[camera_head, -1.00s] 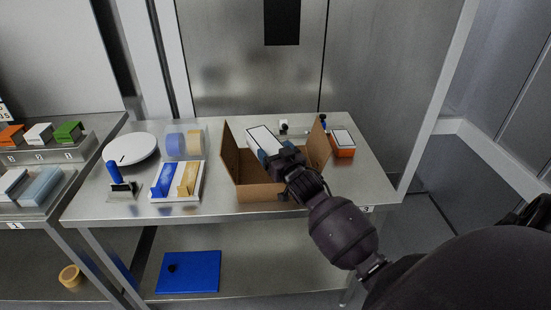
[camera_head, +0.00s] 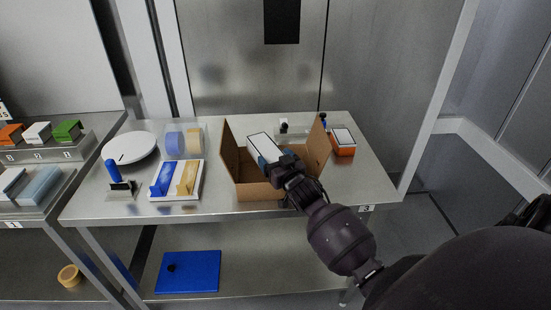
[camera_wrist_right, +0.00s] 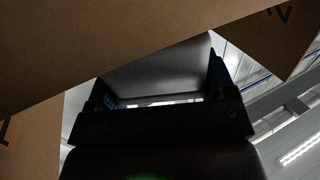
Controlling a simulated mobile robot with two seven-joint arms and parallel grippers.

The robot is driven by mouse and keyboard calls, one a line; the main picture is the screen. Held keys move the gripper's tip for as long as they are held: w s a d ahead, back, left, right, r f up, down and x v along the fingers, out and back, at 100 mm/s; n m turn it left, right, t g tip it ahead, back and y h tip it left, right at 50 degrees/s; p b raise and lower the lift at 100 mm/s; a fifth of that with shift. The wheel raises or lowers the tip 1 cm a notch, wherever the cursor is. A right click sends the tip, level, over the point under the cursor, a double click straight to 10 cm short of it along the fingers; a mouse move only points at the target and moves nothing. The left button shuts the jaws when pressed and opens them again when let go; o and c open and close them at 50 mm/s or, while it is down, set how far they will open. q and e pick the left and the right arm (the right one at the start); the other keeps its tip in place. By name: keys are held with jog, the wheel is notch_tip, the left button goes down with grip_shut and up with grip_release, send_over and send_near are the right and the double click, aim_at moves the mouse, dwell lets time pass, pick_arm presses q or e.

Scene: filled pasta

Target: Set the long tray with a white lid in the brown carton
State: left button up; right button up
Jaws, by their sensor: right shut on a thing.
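The long tray with a white lid (camera_head: 264,146) is tilted and held over the open top of the brown carton (camera_head: 260,190), its near end low between the carton's walls. My right gripper (camera_head: 279,163) is shut on the tray's near end, at the carton's right half. Whether the tray touches the carton's floor is hidden. In the right wrist view, the gripper (camera_wrist_right: 162,98) has the dark surface of the tray (camera_wrist_right: 160,68) between its fingers, and carton cardboard (camera_wrist_right: 70,55) crosses close in front. My left gripper is out of view.
The carton's side flaps (camera_head: 317,150) stand up left and right. An orange box with a white top (camera_head: 343,148) stands to its right.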

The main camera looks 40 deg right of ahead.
jog(key=o, duration=1.1)
jog(key=shift+r, duration=0.5)
jog(key=shift+s+r+p, duration=0.2)
jog(key=shift+s+p, duration=0.05)
jog(key=shift+p, duration=0.1)
jog(key=s+a, duration=0.2)
jog(key=s, duration=0.9)
jog(key=s+a+f+n+g+y, duration=0.1)
jog(key=s+a+f+g, duration=0.2)
jog(key=s+a+f, duration=0.2)
jog(key=s+a+f+n+g+y, duration=0.1)
jog(key=s+a+f+g, duration=0.2)
jog(key=s+f, duration=0.8)
notch_tip(320, 180, down, 2)
jog(key=shift+s+a+f+n+y, duration=0.1)
jog(key=shift+s+a+n+y, duration=0.25)
jog(key=shift+a, duration=0.9)
